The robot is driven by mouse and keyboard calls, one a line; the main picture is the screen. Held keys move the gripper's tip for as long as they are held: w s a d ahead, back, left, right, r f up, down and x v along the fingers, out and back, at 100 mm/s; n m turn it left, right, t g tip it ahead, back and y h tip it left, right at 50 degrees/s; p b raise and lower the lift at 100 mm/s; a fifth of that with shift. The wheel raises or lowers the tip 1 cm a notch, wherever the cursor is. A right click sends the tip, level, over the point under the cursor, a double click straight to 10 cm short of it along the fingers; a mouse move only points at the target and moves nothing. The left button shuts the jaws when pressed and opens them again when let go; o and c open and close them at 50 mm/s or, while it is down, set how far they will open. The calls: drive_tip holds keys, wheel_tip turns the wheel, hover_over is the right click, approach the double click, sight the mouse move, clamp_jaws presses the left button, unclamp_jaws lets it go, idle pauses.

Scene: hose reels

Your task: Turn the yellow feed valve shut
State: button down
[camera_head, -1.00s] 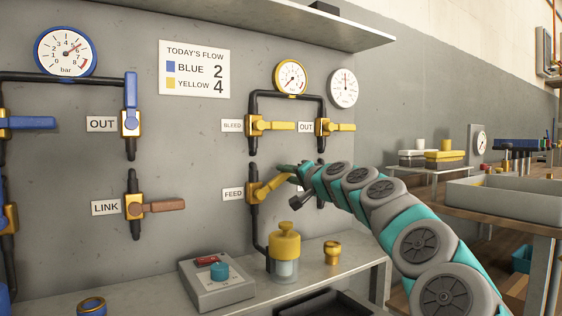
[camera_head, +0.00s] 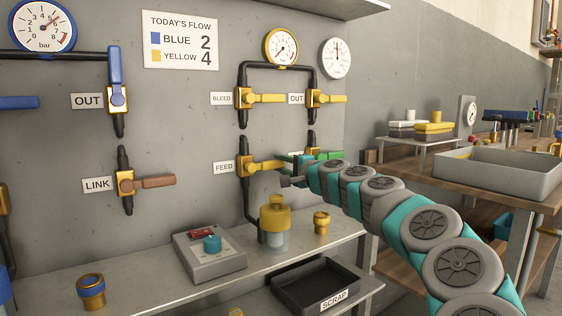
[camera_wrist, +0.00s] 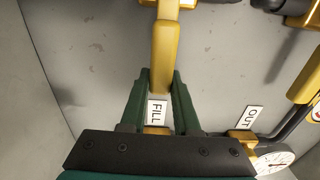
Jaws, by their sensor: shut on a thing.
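The yellow feed valve (camera_head: 245,167) sits on a black vertical pipe beside its FEED label (camera_head: 224,167). Its yellow handle (camera_head: 268,165) points right, nearly level and across the pipe. My gripper (camera_head: 287,164) is shut on the handle's outer end. In the wrist view, the handle (camera_wrist: 166,45) runs down between the green fingertips of my gripper (camera_wrist: 162,75).
The bleed valve (camera_head: 243,98) and yellow OUT valve (camera_head: 312,98) sit above, handles level. A FILL label (camera_wrist: 157,111) shows behind my fingers. Below are a yellow-capped jar (camera_head: 275,215), a brass fitting (camera_head: 321,222), a control box (camera_head: 209,254) and the scrap tray (camera_head: 316,286).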

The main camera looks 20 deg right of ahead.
drive_tip(key=shift+f, duration=0.1)
drive_tip(key=c, duration=0.6)
unclamp_jaws()
drive_tip(key=shift+c, duration=0.2)
drive_tip(key=v, duration=0.7)
drive_tip(key=shift+s+d, duration=0.15)
drive_tip(key=shift+s, duration=0.2)
